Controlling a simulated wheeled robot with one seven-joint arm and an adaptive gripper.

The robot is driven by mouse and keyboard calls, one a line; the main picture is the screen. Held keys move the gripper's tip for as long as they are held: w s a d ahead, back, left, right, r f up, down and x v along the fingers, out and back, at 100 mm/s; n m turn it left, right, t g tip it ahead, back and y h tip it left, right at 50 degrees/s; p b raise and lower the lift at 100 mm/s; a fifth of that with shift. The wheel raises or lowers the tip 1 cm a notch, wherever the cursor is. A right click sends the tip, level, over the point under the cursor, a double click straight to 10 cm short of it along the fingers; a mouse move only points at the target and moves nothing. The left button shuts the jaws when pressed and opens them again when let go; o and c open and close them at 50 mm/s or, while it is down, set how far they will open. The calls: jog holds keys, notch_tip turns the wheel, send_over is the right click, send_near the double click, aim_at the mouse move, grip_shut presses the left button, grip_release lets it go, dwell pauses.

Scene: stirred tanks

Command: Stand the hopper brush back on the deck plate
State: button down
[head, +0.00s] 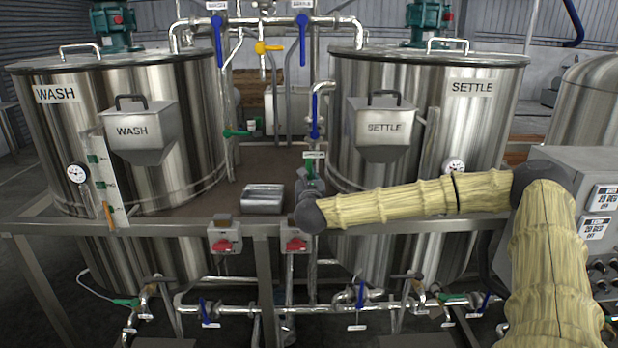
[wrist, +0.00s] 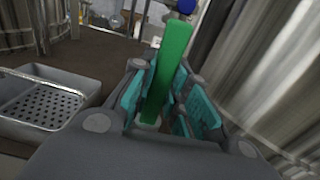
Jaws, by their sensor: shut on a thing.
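The green hopper brush (wrist: 168,75) is between the teal finger pads of my gripper (wrist: 168,105) in the wrist view, and the gripper is shut on it. Its green length slants slightly across that view; its lower end is partly hidden between the fingers, and I cannot tell whether it touches the deck. The brown deck plate (head: 262,160) lies between the two tanks; it also shows in the wrist view (wrist: 105,68).
A grey perforated tray (wrist: 45,108) sits left of my gripper on the deck; its metal body shows in the head view (head: 263,198). The WASH tank (head: 190,95) and SETTLE tank (head: 480,120) flank the deck. Pipes with a blue-handled valve (head: 315,115) rise behind.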

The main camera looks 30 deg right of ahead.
jog(key=c, duration=1.4)
grip_release()
jog(key=shift+r+p, duration=0.15)
jog(key=shift+p, duration=0.15)
jog(key=b+v, duration=0.4)
jog(key=v, duration=0.8)
